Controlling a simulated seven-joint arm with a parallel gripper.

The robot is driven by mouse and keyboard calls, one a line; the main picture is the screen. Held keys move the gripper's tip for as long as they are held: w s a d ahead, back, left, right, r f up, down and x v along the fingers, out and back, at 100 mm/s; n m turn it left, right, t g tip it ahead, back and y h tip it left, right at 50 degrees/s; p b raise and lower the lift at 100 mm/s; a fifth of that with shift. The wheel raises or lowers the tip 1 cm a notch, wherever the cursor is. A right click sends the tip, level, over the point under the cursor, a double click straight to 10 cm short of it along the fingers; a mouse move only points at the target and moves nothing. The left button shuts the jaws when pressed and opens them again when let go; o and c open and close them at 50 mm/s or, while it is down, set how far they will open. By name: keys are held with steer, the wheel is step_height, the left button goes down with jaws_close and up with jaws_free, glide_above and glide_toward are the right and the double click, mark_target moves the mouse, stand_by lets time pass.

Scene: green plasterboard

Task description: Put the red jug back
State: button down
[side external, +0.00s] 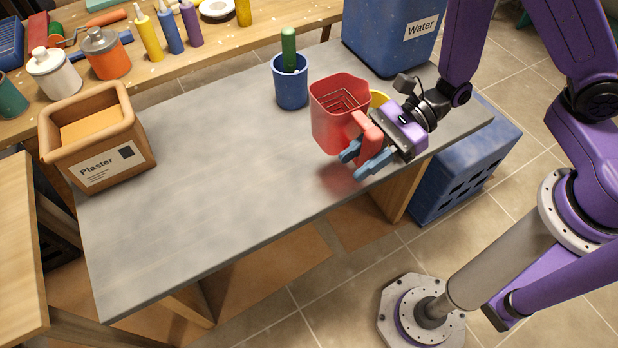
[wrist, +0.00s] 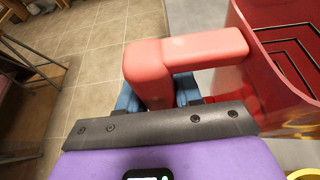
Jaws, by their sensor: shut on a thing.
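The red jug (side external: 337,115) is upright at the right part of the grey table (side external: 215,165), with dark stepped lines on its inner wall. In the side external view its handle points toward my gripper (side external: 365,163). My gripper's blue fingers are shut on the handle. In the wrist view the red handle (wrist: 190,52) crosses the blue fingertips, and the jug body (wrist: 270,65) fills the right edge. I cannot tell whether the jug's base touches the table or is a little above it.
A blue cup (side external: 291,88) with a green-handled tool stands left of the jug. A yellow object (side external: 379,98) is partly hidden behind the jug. A blue Water container (side external: 385,42) stands at the back right, a Plaster box (side external: 100,150) at the left. The table's middle is clear.

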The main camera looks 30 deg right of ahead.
steer(key=w+a+f, duration=0.4)
steer(key=f, duration=0.1)
steer(key=w+a+f, duration=0.2)
steer(key=shift+w+f, duration=0.15)
steer(key=shift+f, duration=0.05)
steer(key=shift+w+a+f, duration=0.1)
steer(key=shift+f, duration=0.75)
steer(key=shift+w+a+f, duration=0.1)
steer(key=shift+f, duration=0.75)
steer(key=shift+f, duration=0.1)
steer(key=c, duration=0.8)
jaws_free()
steer(key=shift+f, duration=0.1)
steer(key=shift+o, duration=0.2)
steer(key=shift+d, duration=0.1)
steer(key=v, duration=1.4)
